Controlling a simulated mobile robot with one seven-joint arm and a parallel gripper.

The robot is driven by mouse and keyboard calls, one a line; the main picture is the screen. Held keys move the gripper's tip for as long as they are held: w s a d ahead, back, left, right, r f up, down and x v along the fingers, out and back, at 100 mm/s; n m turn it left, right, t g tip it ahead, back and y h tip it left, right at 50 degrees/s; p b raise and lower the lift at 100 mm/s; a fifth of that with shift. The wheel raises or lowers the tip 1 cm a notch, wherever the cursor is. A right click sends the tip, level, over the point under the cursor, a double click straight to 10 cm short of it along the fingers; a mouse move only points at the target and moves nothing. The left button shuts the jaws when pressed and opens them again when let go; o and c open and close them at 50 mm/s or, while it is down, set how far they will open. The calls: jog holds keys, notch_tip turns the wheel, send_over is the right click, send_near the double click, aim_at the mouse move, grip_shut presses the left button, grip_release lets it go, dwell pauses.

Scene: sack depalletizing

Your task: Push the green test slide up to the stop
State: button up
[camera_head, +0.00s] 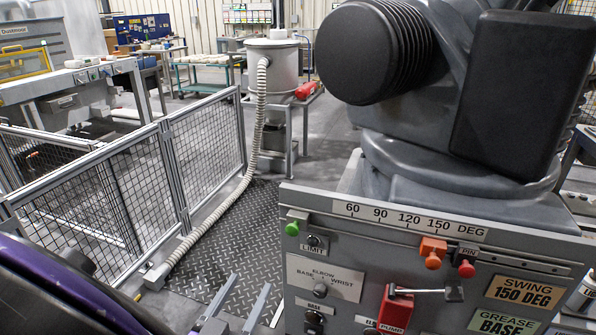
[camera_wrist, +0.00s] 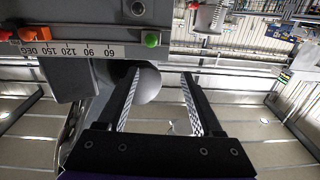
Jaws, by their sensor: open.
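The green test slide (camera_head: 292,228) has a round green knob and sits at the left end of the rail on the grey panel, left of the 60 mark. In the wrist view, where the panel appears upside down, its green knob (camera_wrist: 152,39) lies beyond my fingertips. The orange piece (camera_head: 432,252), probably the stop, is farther right along the rail, well apart from the slide. My gripper (camera_wrist: 160,72) is open and empty, with no visible contact with the slide. In the head view its fingers (camera_head: 250,281) show low, left of the panel.
A red pin knob (camera_head: 466,268) sits right of the orange piece. A red pump handle (camera_head: 396,308) juts from the panel below. A large grey machine arm (camera_head: 450,100) stands above the panel. Mesh fencing (camera_head: 120,185) and a ribbed hose (camera_head: 225,200) are at left. The chequered floor between is clear.

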jog(key=d, duration=0.1)
jog(key=b, duration=0.2)
send_near(291, 232)
jog(key=shift+h, duration=0.3)
jog(key=x, duration=0.8)
jog(key=shift+w, duration=0.3)
jog(key=shift+c, duration=0.2)
grip_shut()
dwell(0.5)
